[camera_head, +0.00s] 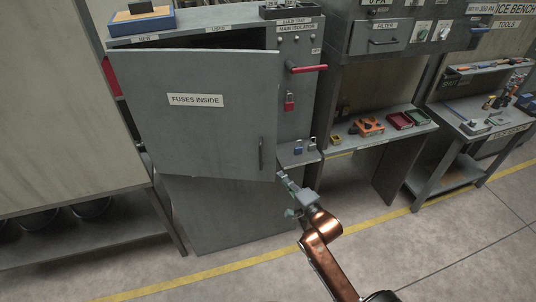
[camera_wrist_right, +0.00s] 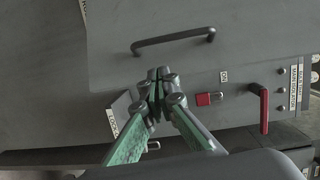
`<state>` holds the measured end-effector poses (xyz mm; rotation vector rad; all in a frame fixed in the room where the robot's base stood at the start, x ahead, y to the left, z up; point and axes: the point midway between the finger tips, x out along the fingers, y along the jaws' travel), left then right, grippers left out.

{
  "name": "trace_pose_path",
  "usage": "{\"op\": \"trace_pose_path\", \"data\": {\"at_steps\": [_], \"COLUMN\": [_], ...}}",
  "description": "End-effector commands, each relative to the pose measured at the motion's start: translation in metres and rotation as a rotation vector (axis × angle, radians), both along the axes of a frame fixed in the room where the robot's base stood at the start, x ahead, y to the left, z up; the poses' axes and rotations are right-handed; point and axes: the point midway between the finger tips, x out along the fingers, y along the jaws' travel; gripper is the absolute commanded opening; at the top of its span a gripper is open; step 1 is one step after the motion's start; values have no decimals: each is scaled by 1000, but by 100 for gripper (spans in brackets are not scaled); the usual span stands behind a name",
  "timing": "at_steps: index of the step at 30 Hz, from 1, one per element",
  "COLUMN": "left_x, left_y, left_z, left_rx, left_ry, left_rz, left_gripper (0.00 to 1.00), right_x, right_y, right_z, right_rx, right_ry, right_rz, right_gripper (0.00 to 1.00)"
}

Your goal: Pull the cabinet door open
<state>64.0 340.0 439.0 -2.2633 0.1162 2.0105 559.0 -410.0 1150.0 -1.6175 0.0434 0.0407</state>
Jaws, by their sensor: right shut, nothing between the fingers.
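The grey cabinet door (camera_head: 205,115), labelled "FUSES INSIDE", stands a little open in the head view, with a dark gap along its top edge. Its dark bar handle (camera_head: 261,154) is near the right edge; the handle also shows in the right wrist view (camera_wrist_right: 173,41). My right gripper (camera_head: 285,182) is near the door's lower right corner, below the handle. In the right wrist view its fingers (camera_wrist_right: 158,75) are together and empty, apart from the handle. Whether the fingertips touch the door I cannot tell. My left gripper is not in view.
Right of the door is a panel with a red lever (camera_head: 306,69) and a red padlock (camera_head: 289,102). Padlocks (camera_head: 304,146) sit on a small ledge below. A workbench (camera_head: 385,130) with trays stands further right. The floor in front (camera_head: 440,240) is clear.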

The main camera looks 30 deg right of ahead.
Motion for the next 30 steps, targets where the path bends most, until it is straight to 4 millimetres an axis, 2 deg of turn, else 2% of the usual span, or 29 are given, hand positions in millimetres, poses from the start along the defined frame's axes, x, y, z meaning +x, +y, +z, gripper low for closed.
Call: {"op": "trace_pose_path", "data": {"at_steps": [1,5,11,15,21,30], "left_x": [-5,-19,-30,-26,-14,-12], "left_y": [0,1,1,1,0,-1], "left_z": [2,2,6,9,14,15], "left_rx": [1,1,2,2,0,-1], "left_ry": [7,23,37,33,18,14], "left_rz": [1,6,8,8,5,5], "left_gripper": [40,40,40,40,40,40], "right_x": [-2,0,29,55,83,95], "right_y": [3,6,6,7,7,7], "right_z": [18,36,37,37,36,35], "right_rx": [24,55,56,56,55,55], "right_ry": [-25,-50,-51,-52,-51,-50], "right_rz": [6,13,12,13,12,11], "right_gripper": [0,0,0,0,0,0]}}
